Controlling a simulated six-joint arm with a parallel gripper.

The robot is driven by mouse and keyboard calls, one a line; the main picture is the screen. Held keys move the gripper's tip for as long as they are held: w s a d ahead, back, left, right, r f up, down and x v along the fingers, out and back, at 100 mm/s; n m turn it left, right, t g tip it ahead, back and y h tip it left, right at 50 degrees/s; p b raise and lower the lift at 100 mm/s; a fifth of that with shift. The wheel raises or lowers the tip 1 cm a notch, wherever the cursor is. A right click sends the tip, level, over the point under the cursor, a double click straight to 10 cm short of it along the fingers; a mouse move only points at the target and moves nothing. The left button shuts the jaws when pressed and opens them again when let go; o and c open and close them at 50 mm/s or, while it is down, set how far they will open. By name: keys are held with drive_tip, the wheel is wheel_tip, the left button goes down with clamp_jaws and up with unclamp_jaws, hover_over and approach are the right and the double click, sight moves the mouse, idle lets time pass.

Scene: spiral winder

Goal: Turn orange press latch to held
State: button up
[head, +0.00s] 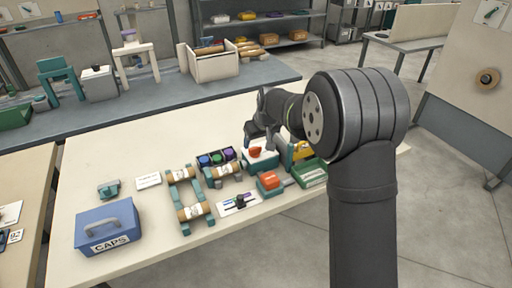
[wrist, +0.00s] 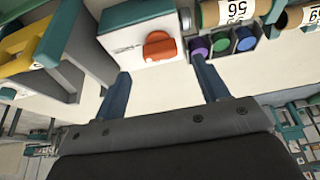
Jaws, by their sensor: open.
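An orange knob, which looks like the press latch (head: 255,152), sits on the face of a white and teal box (head: 262,161). In the wrist view the orange latch (wrist: 160,46) is a rounded knob with a small protruding tab, beside a line mark on the white panel (wrist: 125,45). My gripper (wrist: 163,88) is open and empty. Its two fingers are spread to the left and right below the knob in the picture, apart from it. In the head view my gripper (head: 261,132) is above the box, partly hidden by my own arm.
A dark tray with purple, green and blue caps (head: 215,158) stands left of the box. Wooden rolls on teal stands (head: 190,212) and an orange block on a teal base (head: 270,181) are nearby. A yellow-handled frame (wrist: 28,52) is close on the left. A blue CAPS box (head: 107,228) sits front left.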

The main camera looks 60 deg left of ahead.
sight(255, 148)
drive_tip(key=shift+x, duration=2.65)
drive_tip(key=c, duration=1)
